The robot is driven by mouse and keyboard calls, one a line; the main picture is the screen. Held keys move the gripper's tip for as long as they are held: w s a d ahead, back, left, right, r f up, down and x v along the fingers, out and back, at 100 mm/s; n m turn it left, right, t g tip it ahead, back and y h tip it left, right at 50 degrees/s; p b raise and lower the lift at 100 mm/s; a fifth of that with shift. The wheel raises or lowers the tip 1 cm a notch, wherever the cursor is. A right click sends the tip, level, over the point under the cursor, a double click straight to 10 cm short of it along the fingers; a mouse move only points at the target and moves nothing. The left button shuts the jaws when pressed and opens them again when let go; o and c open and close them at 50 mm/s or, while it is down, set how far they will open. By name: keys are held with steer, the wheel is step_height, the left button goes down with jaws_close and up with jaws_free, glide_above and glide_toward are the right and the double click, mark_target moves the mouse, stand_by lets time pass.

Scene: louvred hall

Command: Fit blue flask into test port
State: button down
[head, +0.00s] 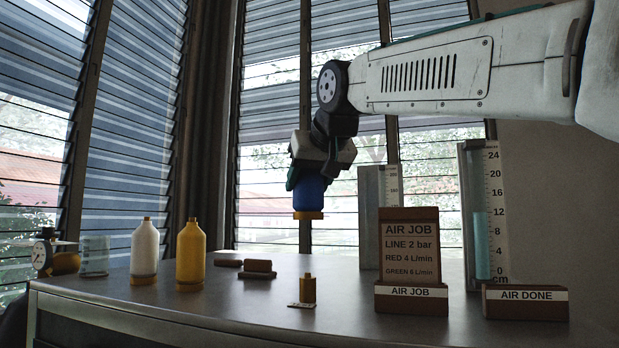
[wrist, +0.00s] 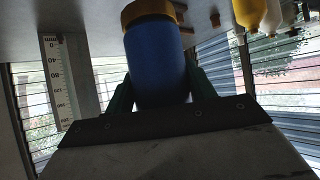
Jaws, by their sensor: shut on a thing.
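The blue flask (head: 309,193) has a yellow-brown collar at its lower end. My gripper (head: 308,178) is shut on it and holds it upright, collar down, in the air above the table. In the wrist view the blue flask (wrist: 158,62) fills the space between my gripper's (wrist: 160,85) dark green fingers. A small brass fitting (head: 308,290) stands on a pale labelled plate on the table, below the flask; it may be the test port, but I cannot tell for sure. A clear gap separates the flask from the table.
White (head: 144,252) and yellow (head: 190,254) bottles stand left. A gauge (head: 43,254) and glass beaker (head: 94,256) are at far left. The AIR JOB board (head: 408,248), AIR DONE block (head: 525,302) and tall scaled columns (head: 484,215) stand right. Brown pieces (head: 258,268) lie mid-table.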

mark_target(313, 204)
steer(key=shift+s+a+f, duration=0.1)
steer(key=shift+s+f, duration=0.05)
steer(key=shift+f, duration=3.6)
steer(key=shift+f, duration=0.1)
steer(key=shift+f, duration=1.3)
steer(key=shift+c, duration=2.2)
jaws_free()
steer(key=shift+s+d+r, duration=0.2)
steer(key=shift+s+r, duration=0.3)
steer(key=shift+r, duration=0.55)
steer(key=shift+s+d+r, duration=0.2)
steer(key=shift+s+r, duration=0.25)
steer(key=shift+r, duration=0.55)
steer(key=shift+s+d+r, duration=0.2)
steer(key=shift+s+r, duration=0.3)
steer(key=shift+r, duration=0.55)
